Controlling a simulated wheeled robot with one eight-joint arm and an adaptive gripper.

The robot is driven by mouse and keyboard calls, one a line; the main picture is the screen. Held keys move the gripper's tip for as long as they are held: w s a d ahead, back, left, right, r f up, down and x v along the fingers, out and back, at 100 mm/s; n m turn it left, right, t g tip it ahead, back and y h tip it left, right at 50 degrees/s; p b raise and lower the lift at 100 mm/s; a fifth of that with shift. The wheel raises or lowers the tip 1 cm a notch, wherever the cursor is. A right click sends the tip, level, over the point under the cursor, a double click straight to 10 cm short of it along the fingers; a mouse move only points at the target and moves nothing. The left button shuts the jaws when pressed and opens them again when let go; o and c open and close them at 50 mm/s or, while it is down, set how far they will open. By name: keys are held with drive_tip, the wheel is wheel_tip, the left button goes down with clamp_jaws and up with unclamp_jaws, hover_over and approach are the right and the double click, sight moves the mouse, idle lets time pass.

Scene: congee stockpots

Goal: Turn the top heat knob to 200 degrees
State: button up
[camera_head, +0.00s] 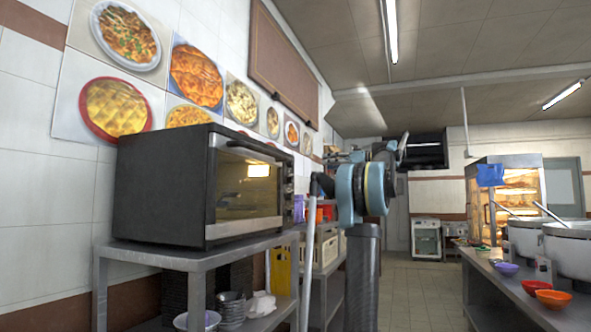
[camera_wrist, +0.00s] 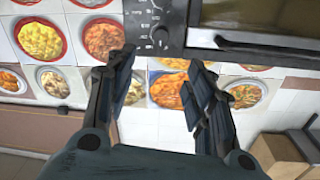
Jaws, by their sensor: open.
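The black toaster oven (camera_head: 165,185) stands on a metal shelf at the left of the head view, its glass door closed. Its control panel, at the door's right end, shows edge-on there and its knobs are too small to tell apart. In the wrist view, the control panel (camera_wrist: 150,20) is at the top, with a dark round knob (camera_wrist: 160,33) and pale dial marks. I cannot tell which heat setting it shows. My gripper (camera_wrist: 160,65) is open and empty, its fingertips just below the panel in the picture, apart from the knob. In the head view my arm hides the gripper.
The metal shelf (camera_head: 205,246) holds bowls underneath. Food pictures (camera_head: 125,33) cover the wall. Crates (camera_head: 325,250) stand beyond the oven. A counter (camera_head: 497,280) with bowls and large pots runs along the right. The floor (camera_head: 420,290) between is clear.

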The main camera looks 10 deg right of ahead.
sight(293, 164)
drive_tip(key=x, duration=1.6)
drive_tip(key=shift+w+a, duration=0.1)
drive_tip(key=shift+a, duration=0.2)
drive_tip(key=c, duration=1.1)
